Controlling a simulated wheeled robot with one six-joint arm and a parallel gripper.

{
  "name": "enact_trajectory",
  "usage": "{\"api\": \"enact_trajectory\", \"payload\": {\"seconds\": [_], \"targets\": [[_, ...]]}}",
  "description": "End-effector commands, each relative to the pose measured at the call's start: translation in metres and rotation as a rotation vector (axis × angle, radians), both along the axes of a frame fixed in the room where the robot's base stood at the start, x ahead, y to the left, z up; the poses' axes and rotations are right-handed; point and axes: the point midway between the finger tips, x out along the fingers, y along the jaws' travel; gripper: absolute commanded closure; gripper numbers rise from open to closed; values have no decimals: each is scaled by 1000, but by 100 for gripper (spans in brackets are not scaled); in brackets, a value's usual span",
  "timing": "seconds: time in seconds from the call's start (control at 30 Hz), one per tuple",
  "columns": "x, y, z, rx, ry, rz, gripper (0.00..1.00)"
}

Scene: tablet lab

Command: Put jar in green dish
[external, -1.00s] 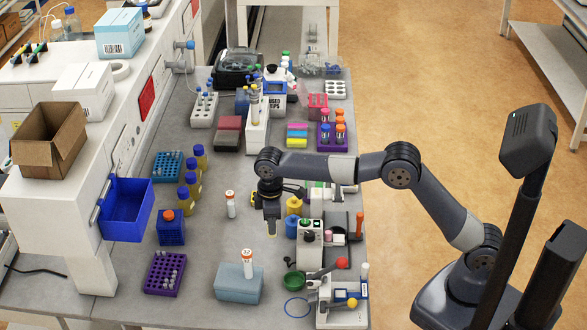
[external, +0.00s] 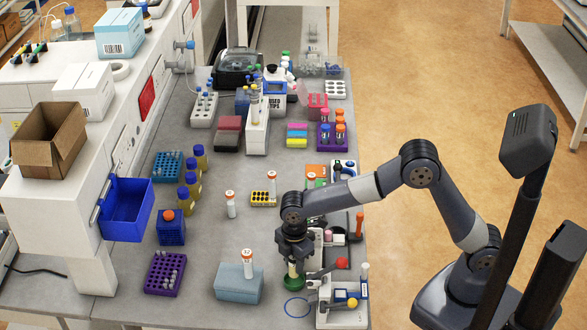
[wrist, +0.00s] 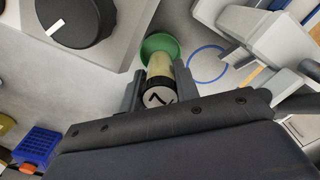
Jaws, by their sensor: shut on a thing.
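The jar is a small pale-yellow vial (external: 292,269) with a dark, marked lid. It also shows in the wrist view (wrist: 159,66), where the lid faces the camera. My gripper (external: 293,262) points down and is shut on the jar, with a finger on each side (wrist: 158,90). The round green dish (external: 293,284) lies on the bench directly below; its rim (wrist: 160,44) shows beyond the jar in the wrist view. The jar's lower end overlaps the dish in both views; I cannot tell whether it touches the dish bottom.
A white device with a red knob (external: 342,263) stands close right of the dish. A blue ring (external: 296,308) lies in front. Bench between box and gripper is clear.

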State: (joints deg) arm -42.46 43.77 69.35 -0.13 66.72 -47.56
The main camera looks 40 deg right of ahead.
Motion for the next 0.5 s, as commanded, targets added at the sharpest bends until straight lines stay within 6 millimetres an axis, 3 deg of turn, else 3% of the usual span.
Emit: {"api": "enact_trajectory", "payload": {"seconds": [0.23, 0.5], "targets": [[0, -1, -32, -2, 3, -1, 97], [0, 0, -35, 0, 0, -1, 97]]}}
